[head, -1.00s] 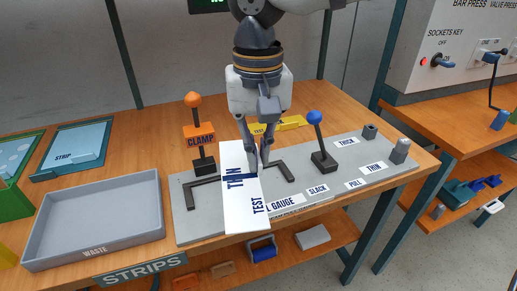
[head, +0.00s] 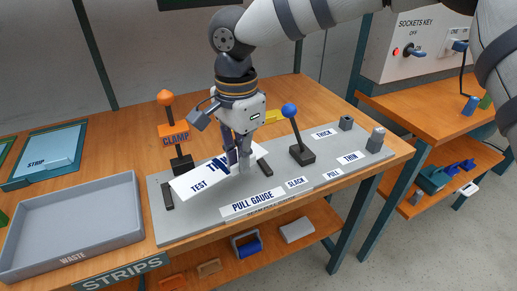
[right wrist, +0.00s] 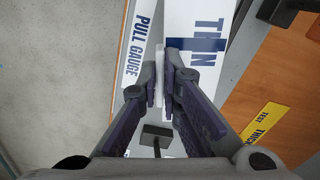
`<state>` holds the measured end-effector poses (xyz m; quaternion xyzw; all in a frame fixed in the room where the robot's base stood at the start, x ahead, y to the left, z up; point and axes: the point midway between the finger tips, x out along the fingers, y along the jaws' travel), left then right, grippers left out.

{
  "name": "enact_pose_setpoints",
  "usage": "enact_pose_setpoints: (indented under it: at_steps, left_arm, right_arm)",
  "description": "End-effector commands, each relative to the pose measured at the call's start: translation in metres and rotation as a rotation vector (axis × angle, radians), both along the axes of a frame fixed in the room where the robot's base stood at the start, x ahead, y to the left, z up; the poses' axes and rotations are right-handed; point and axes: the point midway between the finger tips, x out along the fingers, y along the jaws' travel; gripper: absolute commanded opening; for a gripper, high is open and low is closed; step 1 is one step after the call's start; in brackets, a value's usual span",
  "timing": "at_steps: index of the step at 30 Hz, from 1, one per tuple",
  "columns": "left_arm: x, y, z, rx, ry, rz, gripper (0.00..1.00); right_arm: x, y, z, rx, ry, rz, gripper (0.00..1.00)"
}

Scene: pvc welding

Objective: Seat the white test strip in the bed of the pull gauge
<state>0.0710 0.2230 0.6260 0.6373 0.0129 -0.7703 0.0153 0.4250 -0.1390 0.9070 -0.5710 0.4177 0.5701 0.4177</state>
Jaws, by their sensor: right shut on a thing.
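The white test strip (head: 197,183), lettered THIN and TEST, lies lengthwise over the bed of the grey pull gauge (head: 200,226), between two dark brackets (head: 167,196) (head: 265,168). Its left end is near the left bracket. I cannot tell whether it rests on the bed or is slightly above it. My right gripper (head: 239,168) is shut on the strip near its THIN end, pointing down. In the right wrist view the strip (right wrist: 195,18) runs up from between the fingers (right wrist: 166,92). The fingers hide part of the strip and bed. My left gripper is out of view.
The orange-knobbed clamp lever (head: 166,98) stands behind the strip's left part. A blue-knobbed lever (head: 290,111) stands right of the gripper. Metal posts (head: 376,139) are at the gauge's right end. A grey waste tray (head: 75,252) is at left, beside a strip tray (head: 45,157).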

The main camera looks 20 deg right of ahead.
Motion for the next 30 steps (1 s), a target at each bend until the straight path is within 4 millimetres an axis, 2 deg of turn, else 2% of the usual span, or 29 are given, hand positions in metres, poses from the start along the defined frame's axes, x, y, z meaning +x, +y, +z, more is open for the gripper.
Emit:
enact_pose_setpoints:
  at_steps: [3, 6, 19, 30]
  left_arm:
    - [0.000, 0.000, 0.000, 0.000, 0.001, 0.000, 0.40]
    - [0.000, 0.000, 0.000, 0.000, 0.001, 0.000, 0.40]
    - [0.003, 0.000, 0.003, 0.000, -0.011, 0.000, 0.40]
    - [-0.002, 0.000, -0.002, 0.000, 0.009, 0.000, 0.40]
  right_arm:
    - [0.009, 0.009, -0.013, 0.000, -0.001, -0.182, 0.00]
    - [0.013, 0.013, -0.018, 0.002, -0.004, -0.261, 0.00]
    - [0.013, 0.014, -0.017, 0.004, -0.008, -0.275, 0.00]
    - [0.012, 0.014, -0.052, 0.001, -0.002, -0.273, 0.00]
